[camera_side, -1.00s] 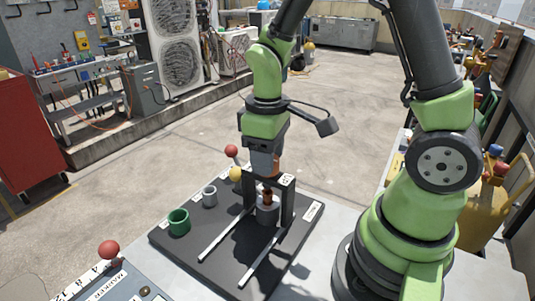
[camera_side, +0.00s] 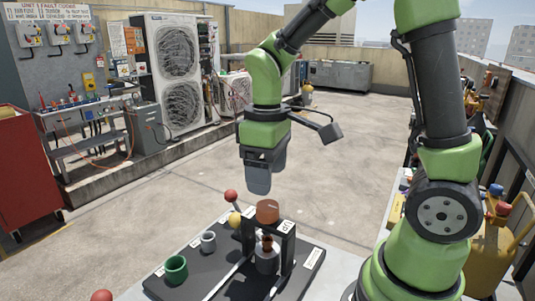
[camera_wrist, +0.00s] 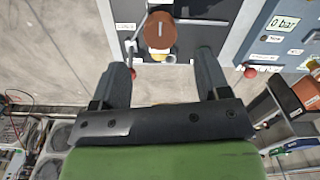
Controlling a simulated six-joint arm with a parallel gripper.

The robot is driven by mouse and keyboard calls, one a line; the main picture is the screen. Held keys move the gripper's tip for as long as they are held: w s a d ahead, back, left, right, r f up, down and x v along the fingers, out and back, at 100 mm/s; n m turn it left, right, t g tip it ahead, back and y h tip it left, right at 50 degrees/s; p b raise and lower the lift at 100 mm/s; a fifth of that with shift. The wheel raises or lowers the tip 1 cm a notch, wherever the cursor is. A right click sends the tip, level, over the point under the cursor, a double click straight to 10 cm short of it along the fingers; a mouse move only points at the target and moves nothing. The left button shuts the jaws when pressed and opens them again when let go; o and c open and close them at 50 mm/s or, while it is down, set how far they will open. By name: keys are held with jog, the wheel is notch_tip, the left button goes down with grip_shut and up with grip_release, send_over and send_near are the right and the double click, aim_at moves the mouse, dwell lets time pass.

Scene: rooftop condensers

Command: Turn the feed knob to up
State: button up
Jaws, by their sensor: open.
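An orange-brown round knob (camera_side: 267,211) sits on top of a black upright frame (camera_side: 287,250) on a dark board (camera_side: 240,285). I take it for the feed knob, but no label naming it is readable. In the wrist view the knob (camera_wrist: 161,30) shows a short pale line running up and down the picture. My gripper (camera_side: 258,192) is open and empty, raised above the knob and apart from it. In the wrist view its two fingers (camera_wrist: 162,62) are spread, with the knob beyond their tips. The knob's far side is hidden in the side view.

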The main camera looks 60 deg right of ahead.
aim_at(268, 205)
notch_tip(268, 205, up, 4)
jog(key=shift+f, duration=0.2)
jog(key=s+a+r+m+t+y, duration=0.1)
jog(key=s+a+r+m+t, duration=0.1)
jog(key=s, duration=0.3)
jog(key=s+a+r+m+t+y, duration=0.1)
jog(key=s+r+m+t, duration=0.3)
jog(key=s+t, duration=0.1)
jog(key=shift+a, duration=0.35)
jog(key=shift+s, duration=0.1)
dwell(0.6)
